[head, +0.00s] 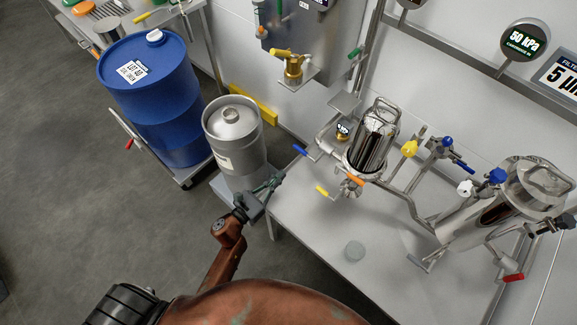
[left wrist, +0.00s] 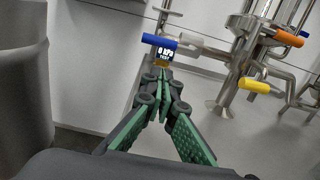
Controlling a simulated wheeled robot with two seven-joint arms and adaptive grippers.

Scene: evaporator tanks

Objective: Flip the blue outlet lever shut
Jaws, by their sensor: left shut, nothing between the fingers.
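A blue lever (head: 300,150) sticks out to the left from the pipework of the steel tank (head: 372,138) on the white bench. In the left wrist view the blue lever (left wrist: 159,41) lies roughly level, just above and beyond my fingertips. My left gripper (head: 280,177) is shut and empty, close to the lever, near the bench's left edge. In the left wrist view the closed green-padded fingers (left wrist: 161,88) point at the lever; a gap seems to remain, but contact is hard to tell. My right gripper is not in view.
An orange lever (head: 355,181) and a yellow lever (head: 321,191) sit below the tank. A steel can (head: 235,135) stands left of my left gripper, with a blue drum (head: 150,95) behind it. The bench front (head: 320,235) is mostly bare.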

